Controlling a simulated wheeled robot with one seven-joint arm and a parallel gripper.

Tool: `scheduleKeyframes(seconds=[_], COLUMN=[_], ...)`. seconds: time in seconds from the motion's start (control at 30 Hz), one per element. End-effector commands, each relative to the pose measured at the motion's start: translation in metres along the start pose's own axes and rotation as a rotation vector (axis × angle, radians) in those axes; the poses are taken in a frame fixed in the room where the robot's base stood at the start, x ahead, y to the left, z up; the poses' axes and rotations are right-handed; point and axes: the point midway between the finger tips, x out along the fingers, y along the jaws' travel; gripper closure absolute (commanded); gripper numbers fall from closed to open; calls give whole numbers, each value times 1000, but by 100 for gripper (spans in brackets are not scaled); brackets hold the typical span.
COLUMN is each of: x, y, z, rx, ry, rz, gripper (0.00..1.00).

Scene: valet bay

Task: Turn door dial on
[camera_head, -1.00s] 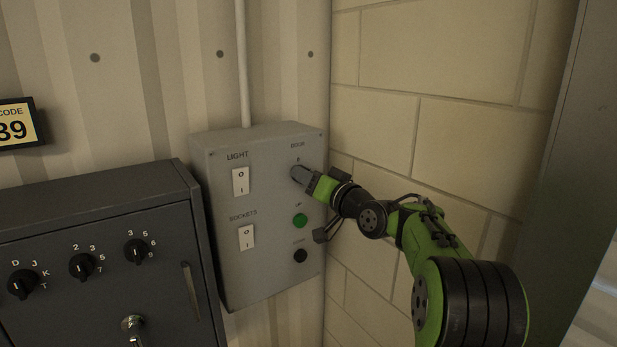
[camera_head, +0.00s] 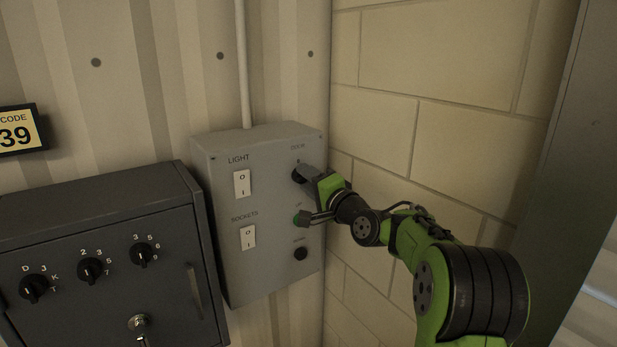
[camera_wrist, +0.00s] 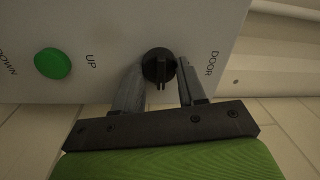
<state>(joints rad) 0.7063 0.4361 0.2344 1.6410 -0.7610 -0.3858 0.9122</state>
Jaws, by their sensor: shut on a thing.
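The door dial (camera_wrist: 158,64) is a round black knob with a raised grip bar, beside the word DOOR in the wrist view. In the head view the dial (camera_head: 297,176) is at the upper right of the grey control box (camera_head: 265,270), partly hidden by my gripper (camera_head: 303,174). In the wrist view my gripper (camera_wrist: 160,80) has one finger on each side of the dial and is shut on it. The dial's markings are hidden or too small to read.
The green UP button (camera_wrist: 53,63) is close beside my gripper, with a black button (camera_head: 300,254) below it. White LIGHT (camera_head: 242,183) and SOCKETS (camera_head: 248,237) switches are to the left. A dark cabinet (camera_head: 110,210) stands at left; a block wall (camera_head: 440,100) is close on the right.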

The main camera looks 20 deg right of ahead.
Motion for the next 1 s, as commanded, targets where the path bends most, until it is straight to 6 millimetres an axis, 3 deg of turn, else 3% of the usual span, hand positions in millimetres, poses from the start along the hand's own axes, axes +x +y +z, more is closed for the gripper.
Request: scheduleKeyframes(seconds=[0.7,0.73,0.87,1.0], x=[0,0,0,0], y=[2,2,1,1], z=[0,0,0,0], rx=[71,71,70,69], ry=[5,5,5,5], rz=[4,4,3,2], gripper=[90,55,35,34])
